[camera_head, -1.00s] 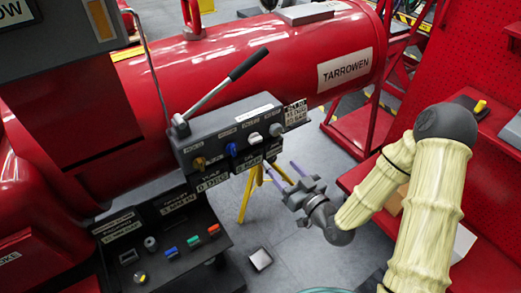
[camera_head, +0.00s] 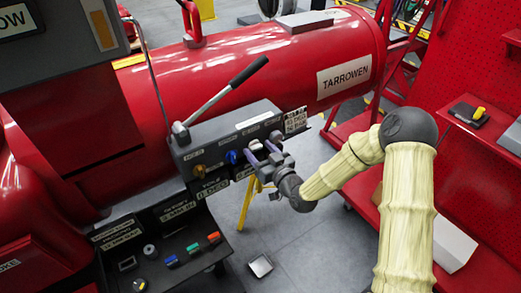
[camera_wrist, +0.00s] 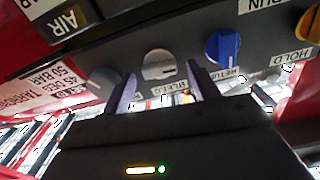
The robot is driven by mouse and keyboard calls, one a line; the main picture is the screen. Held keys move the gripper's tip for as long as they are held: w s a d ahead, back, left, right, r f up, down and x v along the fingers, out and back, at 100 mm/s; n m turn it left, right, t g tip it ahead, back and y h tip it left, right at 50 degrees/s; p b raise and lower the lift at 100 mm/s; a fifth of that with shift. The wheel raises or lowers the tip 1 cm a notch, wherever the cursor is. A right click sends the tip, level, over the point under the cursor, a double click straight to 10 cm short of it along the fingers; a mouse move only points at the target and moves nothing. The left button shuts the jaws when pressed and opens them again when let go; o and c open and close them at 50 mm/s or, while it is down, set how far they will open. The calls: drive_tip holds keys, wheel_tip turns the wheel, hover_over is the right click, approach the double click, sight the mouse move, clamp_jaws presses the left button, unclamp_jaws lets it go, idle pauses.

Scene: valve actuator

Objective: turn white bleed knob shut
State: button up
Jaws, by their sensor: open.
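The white bleed knob (camera_wrist: 158,65) is on the dark valve panel, between my two fingers in the wrist view. The label near it is partly hidden and reads like BLEED. My gripper (camera_wrist: 163,74) is open, with one purple finger on each side of the knob. I cannot tell whether either finger touches it. In the head view my gripper (camera_head: 261,150) is at the front of the panel (camera_head: 215,150) and largely covers the white knob.
A blue knob (camera_wrist: 223,47) is right of my fingers in the wrist view, with a yellow knob (camera_wrist: 312,22) beyond. A grey knob (camera_wrist: 103,80) is close on the left. A long lever (camera_head: 225,93) rises above the panel.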

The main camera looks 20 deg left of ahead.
drive_tip(key=shift+c, duration=0.2)
drive_tip(key=c, duration=1)
drive_tip(key=shift+o, duration=0.2)
